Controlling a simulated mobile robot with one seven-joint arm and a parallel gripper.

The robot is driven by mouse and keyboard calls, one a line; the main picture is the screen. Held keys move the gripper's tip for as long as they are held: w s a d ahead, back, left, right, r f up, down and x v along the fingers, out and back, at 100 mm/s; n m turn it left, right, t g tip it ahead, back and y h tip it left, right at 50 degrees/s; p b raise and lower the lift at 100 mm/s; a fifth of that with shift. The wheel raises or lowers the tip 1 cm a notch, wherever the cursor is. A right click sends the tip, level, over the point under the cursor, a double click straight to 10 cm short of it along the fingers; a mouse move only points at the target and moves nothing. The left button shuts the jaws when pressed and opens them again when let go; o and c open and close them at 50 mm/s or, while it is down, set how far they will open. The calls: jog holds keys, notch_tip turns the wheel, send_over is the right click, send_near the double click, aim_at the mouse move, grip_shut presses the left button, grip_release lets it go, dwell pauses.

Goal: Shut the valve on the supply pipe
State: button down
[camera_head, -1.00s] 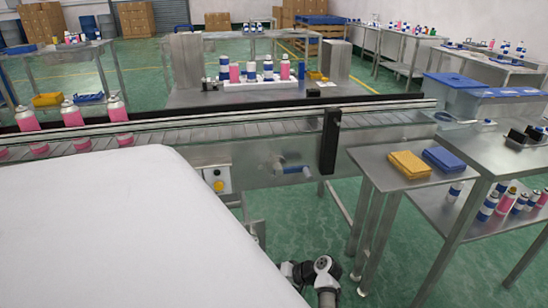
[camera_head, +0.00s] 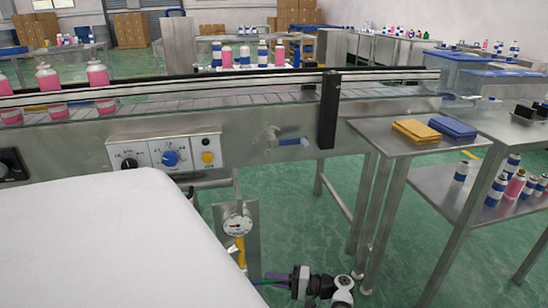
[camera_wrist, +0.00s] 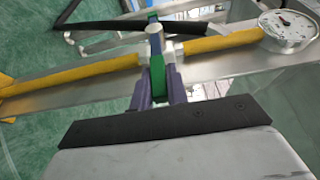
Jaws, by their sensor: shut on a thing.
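In the wrist view, a yellow supply pipe (camera_wrist: 90,76) runs left to right along a metal plate. A silver valve body (camera_wrist: 155,34) sits in the pipe, with a green handle (camera_wrist: 158,72) lying across the pipe's line. My gripper (camera_wrist: 158,82) is shut on the green handle, a purple finger on either side of it. In the head view, the yellow pipe (camera_head: 240,252) shows in part beyond the white surface, and my gripper (camera_head: 270,281) shows small to its right. The valve cannot be made out there.
A round pressure gauge (camera_head: 237,225) stands on the pipe; it also shows in the wrist view (camera_wrist: 287,28). A black hose (camera_wrist: 110,27) runs behind the pipe. The conveyor (camera_head: 250,115) and its control panel (camera_head: 165,154) stand above.

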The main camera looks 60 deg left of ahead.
jog(key=shift+w, duration=0.1)
dwell(0.4)
jog(key=c, duration=1.4)
grip_release()
jog(key=b+v, duration=0.1)
jog(key=v, duration=1.2)
jog(key=shift+w+d+f, duration=0.1)
jog(key=shift+w+d, duration=0.1)
jog(key=shift+d, duration=0.05)
